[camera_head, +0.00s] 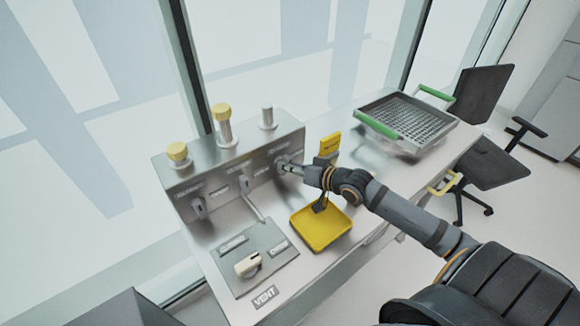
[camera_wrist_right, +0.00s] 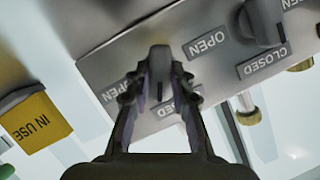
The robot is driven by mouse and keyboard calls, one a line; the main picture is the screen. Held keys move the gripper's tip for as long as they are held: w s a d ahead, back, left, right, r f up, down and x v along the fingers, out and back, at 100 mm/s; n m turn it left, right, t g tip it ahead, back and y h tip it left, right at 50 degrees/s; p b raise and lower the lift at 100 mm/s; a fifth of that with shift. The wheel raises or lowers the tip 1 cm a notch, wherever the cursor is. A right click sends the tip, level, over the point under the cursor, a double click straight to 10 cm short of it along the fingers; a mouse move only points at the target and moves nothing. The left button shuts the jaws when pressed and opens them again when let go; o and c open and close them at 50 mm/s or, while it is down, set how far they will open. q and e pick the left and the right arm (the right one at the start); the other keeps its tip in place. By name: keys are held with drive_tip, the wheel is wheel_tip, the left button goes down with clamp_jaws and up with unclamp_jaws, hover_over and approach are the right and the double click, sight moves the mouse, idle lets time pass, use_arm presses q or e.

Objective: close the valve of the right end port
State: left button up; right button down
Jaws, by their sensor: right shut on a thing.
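The grey metal valve box (camera_head: 225,165) stands on the bench with several lever valves on its front. My right gripper (camera_head: 287,168) is at the right-end valve. In the wrist view its fingers (camera_wrist_right: 160,88) are shut on the grey valve handle (camera_wrist_right: 159,60). A CLOSED label (camera_wrist_right: 178,108) shows beside it, partly behind a finger. The handle's exact angle is hard to tell. The middle valve handle (camera_head: 243,184) and left valve handle (camera_head: 199,208) are free. My left gripper is not in view.
A yellow IN USE tag (camera_head: 329,144) stands just right of the box. A yellow tray (camera_head: 321,228) lies below my right arm. A VENT panel (camera_head: 262,258) with a pale knob is at front left. A green-handled mesh basket (camera_head: 408,120) sits farther right.

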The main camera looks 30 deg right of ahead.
drive_tip(key=shift+a+r+n+h+p, duration=0.1)
drive_tip(key=shift+n+h+p, duration=0.35)
drive_tip(key=shift+n, duration=0.25)
drive_tip(key=shift+a+n+h, duration=0.15)
drive_tip(key=shift+n+h, duration=0.8)
drive_tip(key=shift+n, duration=0.25)
drive_tip(key=c, duration=1.2)
unclamp_jaws()
drive_tip(key=shift+s, duration=0.1)
drive_tip(key=shift+o, duration=0.2)
